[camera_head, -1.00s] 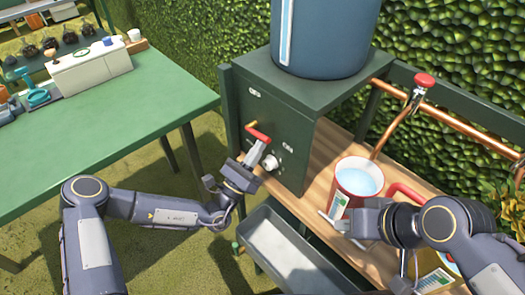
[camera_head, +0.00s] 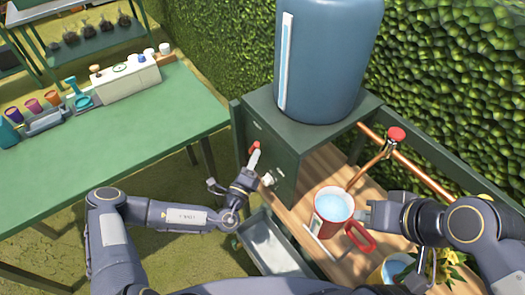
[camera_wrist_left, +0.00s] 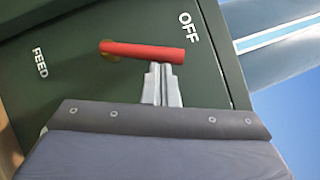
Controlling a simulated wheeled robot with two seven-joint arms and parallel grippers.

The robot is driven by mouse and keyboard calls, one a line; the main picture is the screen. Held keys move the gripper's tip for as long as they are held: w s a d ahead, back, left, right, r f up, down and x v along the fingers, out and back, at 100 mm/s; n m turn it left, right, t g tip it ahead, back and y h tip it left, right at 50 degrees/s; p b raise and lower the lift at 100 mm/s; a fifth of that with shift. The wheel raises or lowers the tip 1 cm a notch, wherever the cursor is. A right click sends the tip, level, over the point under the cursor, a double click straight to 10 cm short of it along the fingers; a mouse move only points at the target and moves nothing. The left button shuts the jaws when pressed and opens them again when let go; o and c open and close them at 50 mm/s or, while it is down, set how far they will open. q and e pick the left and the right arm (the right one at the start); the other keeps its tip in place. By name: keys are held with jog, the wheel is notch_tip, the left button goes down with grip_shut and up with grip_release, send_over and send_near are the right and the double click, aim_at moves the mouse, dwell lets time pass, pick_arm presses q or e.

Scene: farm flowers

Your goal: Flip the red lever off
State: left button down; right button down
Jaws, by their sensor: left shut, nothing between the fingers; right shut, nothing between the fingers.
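The red lever (camera_head: 254,147) is on the front of the dark green box under the blue tank. In the left wrist view the red lever (camera_wrist_left: 143,52) runs sideways from a brass pivot at its left, its free end near the word OFF. My left gripper (camera_head: 254,160) is shut and empty. In the left wrist view its fingertips (camera_wrist_left: 164,72) are right at the lever's free end and look to touch its edge. My right gripper (camera_head: 364,214) is shut and empty beside the red mug, away from the lever.
The red mug (camera_head: 323,222) of pale blue liquid stands on the wooden bench (camera_head: 325,165). A knob (camera_head: 268,179) sits below the lever. A grey trough (camera_head: 268,248) is below the box. A copper pipe with a red tap (camera_head: 396,134) is behind the mug. A green table (camera_head: 130,130) stands left.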

aim_at(250, 150)
pick_arm(q)
jog(key=r+p, duration=0.1)
jog(key=w+a+n+p, duration=0.1)
jog(key=p, duration=0.1)
jog(key=shift+w+r+y, duration=0.1)
jog(key=shift+r+y, duration=0.2)
jog(key=shift+r, duration=0.05)
jog(key=shift+w+a+r+p, duration=0.15)
jog(key=shift+w+a+p, duration=0.05)
jog(key=shift+w+p, duration=0.2)
pick_arm(e)
jog(key=shift+r, duration=2.5)
pick_arm(q)
jog(key=shift+a+r, duration=0.1)
pick_arm(e)
jog(key=shift+d+r, duration=0.1)
